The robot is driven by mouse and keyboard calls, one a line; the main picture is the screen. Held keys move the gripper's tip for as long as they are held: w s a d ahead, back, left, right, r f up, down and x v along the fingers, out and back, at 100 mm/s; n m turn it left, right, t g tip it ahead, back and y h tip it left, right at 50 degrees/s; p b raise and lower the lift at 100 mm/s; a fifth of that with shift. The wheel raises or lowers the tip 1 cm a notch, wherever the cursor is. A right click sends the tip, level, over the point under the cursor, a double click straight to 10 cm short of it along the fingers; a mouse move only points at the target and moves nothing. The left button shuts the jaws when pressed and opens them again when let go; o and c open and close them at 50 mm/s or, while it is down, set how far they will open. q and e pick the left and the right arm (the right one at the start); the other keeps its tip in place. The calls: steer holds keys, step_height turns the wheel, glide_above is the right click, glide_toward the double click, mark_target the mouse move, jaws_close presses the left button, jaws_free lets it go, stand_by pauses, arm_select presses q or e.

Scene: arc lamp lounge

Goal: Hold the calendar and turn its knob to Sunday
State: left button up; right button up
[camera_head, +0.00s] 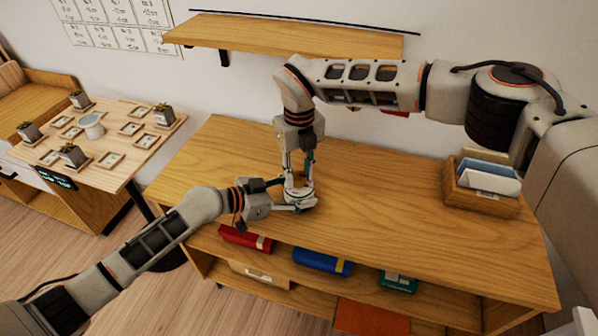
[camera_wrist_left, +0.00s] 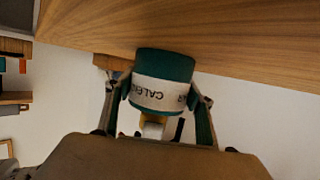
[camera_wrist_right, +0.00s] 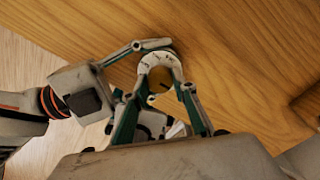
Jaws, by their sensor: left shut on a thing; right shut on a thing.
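The calendar is a small green drum with a white band lettered "CALE…" (camera_wrist_left: 162,92), standing on the wooden cabinet top. In the head view it is mostly hidden among the fingers. My left gripper (camera_head: 300,204) comes in low from the left; its fingers lie on both sides of the drum, shut on it. The right wrist view shows the calendar's top from above: a white marked ring (camera_wrist_right: 150,60) around a tan knob (camera_wrist_right: 159,79). My right gripper (camera_head: 298,188) points down from above and is shut on the knob. I cannot read which day is set.
The cabinet top (camera_head: 400,220) is clear around the calendar. A wooden box (camera_head: 480,203) with cards stands at its right end. Red (camera_head: 245,238), blue (camera_head: 321,262) and green (camera_head: 398,281) items lie on the shelf below. A wall shelf (camera_head: 280,36) hangs behind my right arm.

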mark_target(299, 175)
stand_by(0.3)
steer(key=o, duration=1.1)
step_height(299, 175, up, 12)
steer(key=shift+r, duration=0.1)
arm_select(q)
steer(key=o, duration=1.5)
steer(key=shift+a, duration=0.1)
